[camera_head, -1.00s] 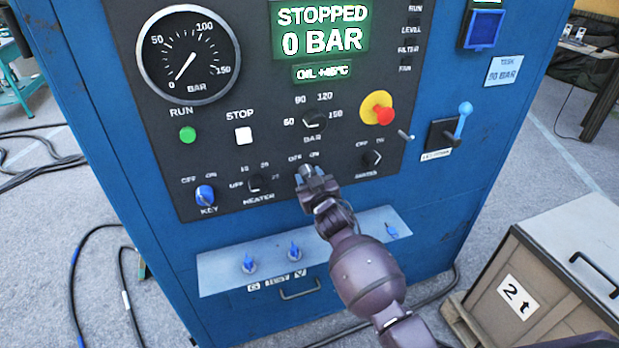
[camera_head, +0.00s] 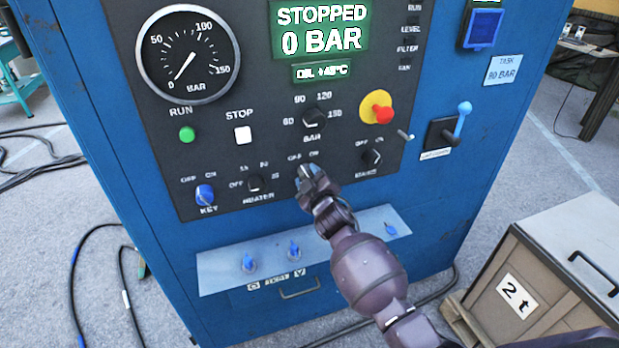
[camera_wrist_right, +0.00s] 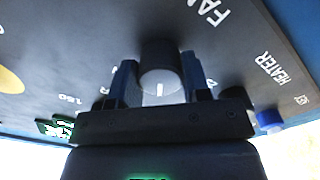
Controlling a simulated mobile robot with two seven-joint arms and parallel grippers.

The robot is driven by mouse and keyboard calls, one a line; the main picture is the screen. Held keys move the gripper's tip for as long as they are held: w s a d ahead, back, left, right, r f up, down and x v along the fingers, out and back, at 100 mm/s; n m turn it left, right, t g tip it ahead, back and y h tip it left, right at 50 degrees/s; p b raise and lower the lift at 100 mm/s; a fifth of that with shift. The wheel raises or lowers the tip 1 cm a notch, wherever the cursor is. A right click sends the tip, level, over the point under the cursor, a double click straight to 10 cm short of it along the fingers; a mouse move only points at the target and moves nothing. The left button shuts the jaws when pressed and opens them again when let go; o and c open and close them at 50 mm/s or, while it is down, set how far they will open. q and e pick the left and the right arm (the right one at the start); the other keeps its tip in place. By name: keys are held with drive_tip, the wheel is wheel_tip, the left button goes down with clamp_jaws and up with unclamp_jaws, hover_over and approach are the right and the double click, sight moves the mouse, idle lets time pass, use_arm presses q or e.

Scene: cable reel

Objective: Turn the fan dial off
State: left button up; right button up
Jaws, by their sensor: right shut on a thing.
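The fan dial (camera_wrist_right: 160,58) is a dark round knob with a pale end face and a white mark, near the FAN lettering in the right wrist view. My right gripper (camera_wrist_right: 160,88) has one finger on each side of it and is shut on it. In the head view my right gripper (camera_head: 310,178) is at the lower middle of the dark control panel (camera_head: 262,100), just under an OFF/ON label. It hides most of the dial there, so I cannot tell which way the dial points. My left gripper is not in view.
The heater dial (camera_head: 254,183) and blue key switch (camera_head: 204,195) are left of my gripper. Another black dial (camera_head: 372,158) is at the right, below the red emergency button (camera_head: 382,112). A ledge (camera_head: 215,275) with blue valves juts out below. A crate (camera_head: 520,290) stands at lower right.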

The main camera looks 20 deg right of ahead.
idle(0.3)
drive_tip(key=o, duration=0.9)
drive_tip(key=s, duration=1)
drive_tip(key=shift+s+d, duration=0.2)
drive_tip(key=shift+s, duration=0.2)
